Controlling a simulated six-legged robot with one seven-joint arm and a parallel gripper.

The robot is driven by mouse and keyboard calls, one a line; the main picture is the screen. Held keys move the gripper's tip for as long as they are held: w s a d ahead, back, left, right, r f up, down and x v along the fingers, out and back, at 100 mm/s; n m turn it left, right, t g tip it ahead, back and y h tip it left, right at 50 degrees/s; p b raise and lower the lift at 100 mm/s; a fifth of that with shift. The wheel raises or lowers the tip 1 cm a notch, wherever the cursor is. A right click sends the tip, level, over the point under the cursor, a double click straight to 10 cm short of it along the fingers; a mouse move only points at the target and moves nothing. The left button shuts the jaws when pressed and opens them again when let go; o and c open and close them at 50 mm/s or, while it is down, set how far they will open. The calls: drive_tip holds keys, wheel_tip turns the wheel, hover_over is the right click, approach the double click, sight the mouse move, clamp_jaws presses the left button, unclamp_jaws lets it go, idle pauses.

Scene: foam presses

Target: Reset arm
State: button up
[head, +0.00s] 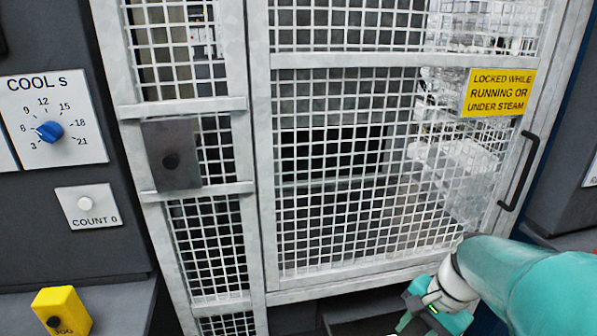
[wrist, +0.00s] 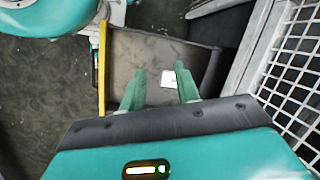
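My gripper (wrist: 162,88) shows in the wrist view with its two green fingers apart and nothing between them. It points down toward a dark grey box-like tray or step (wrist: 140,48) with a yellow left edge. A small white square (wrist: 170,77) shows beyond the fingertips; I cannot tell what it is. In the head view my teal arm comes in from the lower right, and its end is low in front of the cage door, with the fingers out of sight.
A closed mesh cage door (head: 345,170) has a black handle (head: 519,172) and a yellow sign (head: 498,93). Bare floor (wrist: 50,90) shows at left.

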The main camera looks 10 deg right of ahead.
drive_tip(key=s+a+r+n+t+h, duration=0.2)
drive_tip(key=a+r+n+t+h, duration=0.1)
drive_tip(key=a+r+n, duration=0.6)
drive_tip(key=a+n+t, duration=0.1)
drive_tip(key=a+n, duration=0.2)
drive_tip(key=a, duration=0.1)
drive_tip(key=shift+s+a+r+n, duration=0.2)
drive_tip(key=shift+s+n, duration=0.1)
drive_tip(key=shift+s, duration=0.05)
